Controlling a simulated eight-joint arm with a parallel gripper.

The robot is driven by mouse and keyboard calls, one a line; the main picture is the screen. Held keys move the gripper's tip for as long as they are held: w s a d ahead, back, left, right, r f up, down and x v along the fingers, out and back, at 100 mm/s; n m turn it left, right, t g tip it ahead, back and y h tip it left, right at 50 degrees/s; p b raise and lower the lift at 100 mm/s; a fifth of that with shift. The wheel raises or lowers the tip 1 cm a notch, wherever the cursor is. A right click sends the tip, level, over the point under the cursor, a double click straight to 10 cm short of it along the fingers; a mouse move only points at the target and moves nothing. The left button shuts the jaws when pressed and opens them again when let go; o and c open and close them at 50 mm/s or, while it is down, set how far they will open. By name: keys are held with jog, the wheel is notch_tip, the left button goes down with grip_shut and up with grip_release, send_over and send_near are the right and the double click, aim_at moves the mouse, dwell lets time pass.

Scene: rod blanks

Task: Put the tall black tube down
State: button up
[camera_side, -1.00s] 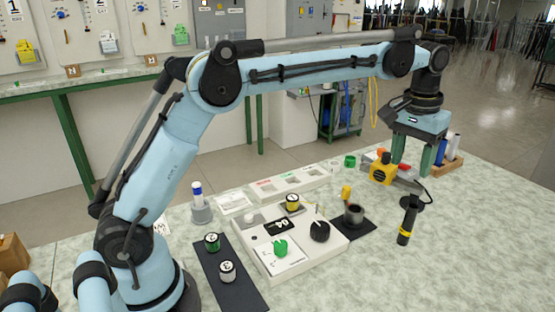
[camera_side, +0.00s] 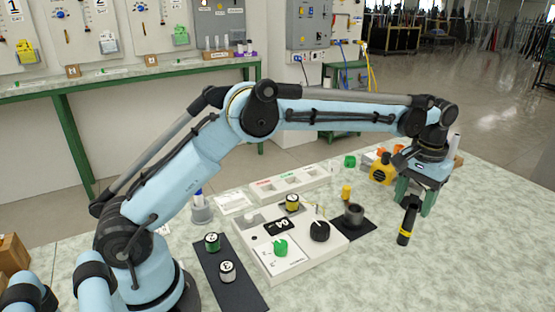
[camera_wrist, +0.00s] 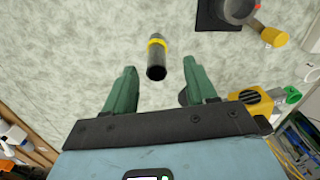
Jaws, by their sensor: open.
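The tall black tube (camera_side: 406,225) with a yellow band stands on the pale table at the right in the side view. In the wrist view the tube (camera_wrist: 156,58) shows between the lines of my two green fingers, its open end toward the camera. My gripper (camera_side: 414,208) is open, its fingers pointing down close to the top of the tube. In the wrist view my gripper (camera_wrist: 160,72) has clear gaps on both sides of the tube. I cannot tell whether the fingertips reach below its top.
A dark grey cup (camera_side: 354,215) stands on a black mat left of the tube. A yellow-and-black block (camera_side: 381,172) is behind it, partly close to my fingers. A white panel with knobs (camera_side: 290,248) lies further left. The table front right is clear.

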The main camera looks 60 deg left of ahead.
aim_at(410, 217)
jog(key=shift+d+f, duration=0.2)
jog(key=shift+f, duration=2.45)
grip_shut()
